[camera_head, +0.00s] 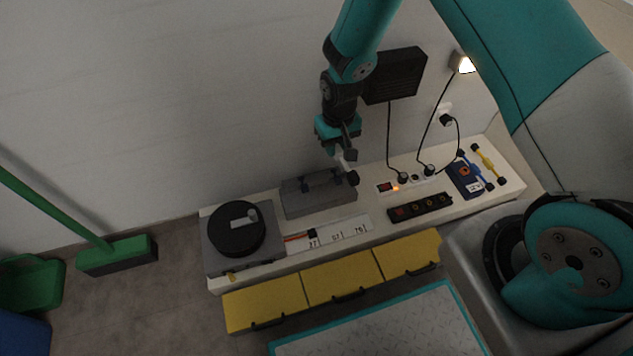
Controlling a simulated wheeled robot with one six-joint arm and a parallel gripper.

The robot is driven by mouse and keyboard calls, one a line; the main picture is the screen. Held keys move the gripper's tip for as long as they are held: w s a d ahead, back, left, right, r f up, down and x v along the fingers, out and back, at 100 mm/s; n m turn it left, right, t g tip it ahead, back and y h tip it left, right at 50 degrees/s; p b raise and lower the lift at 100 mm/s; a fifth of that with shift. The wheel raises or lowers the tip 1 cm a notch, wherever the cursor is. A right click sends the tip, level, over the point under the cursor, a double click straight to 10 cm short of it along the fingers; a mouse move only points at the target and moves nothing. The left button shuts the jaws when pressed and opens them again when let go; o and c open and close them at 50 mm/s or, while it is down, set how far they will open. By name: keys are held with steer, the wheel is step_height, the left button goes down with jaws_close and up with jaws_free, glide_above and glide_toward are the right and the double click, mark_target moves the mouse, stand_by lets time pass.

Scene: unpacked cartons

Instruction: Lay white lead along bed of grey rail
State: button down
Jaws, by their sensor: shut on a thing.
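My gripper (342,148) is above the back of the cream bench top, pointing down. It is shut on a small pale piece, which I take to be the white lead (346,165); little of it shows. A black end (353,178) sits just below it, by the right end of the grey block. That long grey block, apparently the grey rail (320,201), stands along the back of the bench. Dark bluish pieces lie across its top. The bed of the rail is too small and dark to make out. I cannot tell whether the lead touches it.
A black disc (236,240) on a grey base stands at the left. A numbered white strip (345,233) lies in front of the rail. A black socket strip (420,208), a lit white strip (416,182) and a blue meter (466,177) are to the right. Yellow drawers (340,277) are below.

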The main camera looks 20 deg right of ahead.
step_height(320, 180, down, 11)
steer(key=a+b, duration=0.1)
steer(key=b, duration=0.7)
steer(key=shift+a, duration=0.3)
